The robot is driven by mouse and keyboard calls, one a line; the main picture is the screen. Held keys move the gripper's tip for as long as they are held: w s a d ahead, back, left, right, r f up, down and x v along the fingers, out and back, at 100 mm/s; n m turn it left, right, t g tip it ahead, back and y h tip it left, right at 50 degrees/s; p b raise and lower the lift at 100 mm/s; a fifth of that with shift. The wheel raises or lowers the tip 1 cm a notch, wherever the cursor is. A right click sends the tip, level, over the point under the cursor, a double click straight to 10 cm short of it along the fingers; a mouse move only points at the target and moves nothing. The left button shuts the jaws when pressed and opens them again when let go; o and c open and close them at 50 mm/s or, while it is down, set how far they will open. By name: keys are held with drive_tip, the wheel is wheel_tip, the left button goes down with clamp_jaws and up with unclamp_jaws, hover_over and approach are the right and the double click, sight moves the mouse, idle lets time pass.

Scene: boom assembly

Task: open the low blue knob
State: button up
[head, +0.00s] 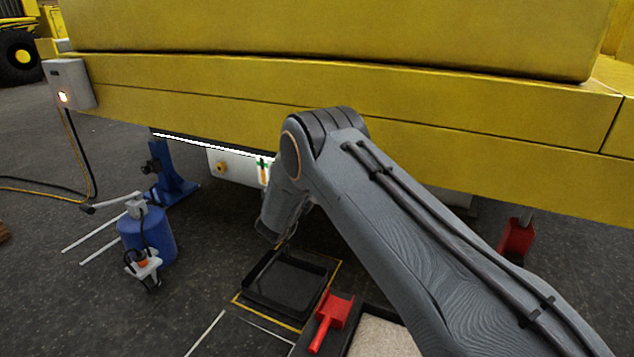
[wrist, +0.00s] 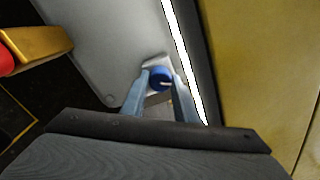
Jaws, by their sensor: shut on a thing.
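The low blue knob (wrist: 161,77) is a small round knob with a pale mark on its face, in the wrist view. It sits on a light metal mount beside a grey panel (wrist: 110,45). My gripper (wrist: 160,84) has one finger on each side of the knob and is shut on it. In the head view my arm reaches under the yellow boom, and its links hide the knob and the fingertips.
The yellow boom (head: 350,85) spans the space above my arm. A black tray (head: 285,283) lies on the floor below, with a red scoop (head: 331,315) near it. A blue cylinder (head: 148,236) and a blue stand (head: 170,172) are at the left. A bright light strip (wrist: 187,60) runs close to the knob.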

drive_tip(key=shift+m, duration=0.6)
drive_tip(key=shift+f+m, duration=0.1)
drive_tip(key=shift+m, duration=0.2)
drive_tip(key=o, duration=1.1)
drive_tip(key=shift+c, duration=0.2)
drive_tip(key=p+v, duration=0.2)
drive_tip(key=v, duration=0.5)
drive_tip(key=shift+s+a, duration=0.2)
drive_tip(key=shift+s, duration=0.15)
